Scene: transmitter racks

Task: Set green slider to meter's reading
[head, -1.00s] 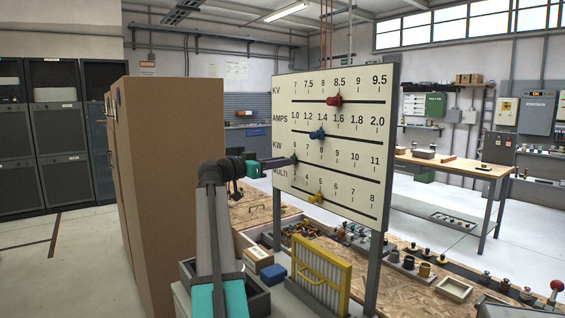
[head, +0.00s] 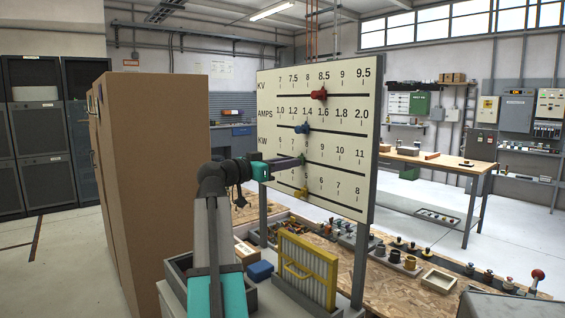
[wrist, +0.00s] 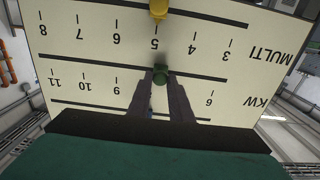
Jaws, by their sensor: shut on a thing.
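The green slider (head: 302,158) sits on the KW rail of the white scale board (head: 278,86). My gripper (head: 299,161) reaches the board from the left and is shut on the green slider. In the wrist view, which shows the board upside down, the green slider (wrist: 160,75) is between the two dark fingertips (wrist: 161,82). It stands right of the hidden 8 mark's place, between 9 and 6, roughly between 7 and 8. The fingers hide the numbers there. I cannot make out any meter reading.
The red slider (head: 319,94) is near 8.5 on KV, the blue one (head: 303,128) near 1.4 on AMPS. The yellow slider (head: 301,191) is near 5 on MULTI, close to my gripper. A brown cabinet (head: 155,190) stands left; a cluttered workbench (head: 415,290) lies below.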

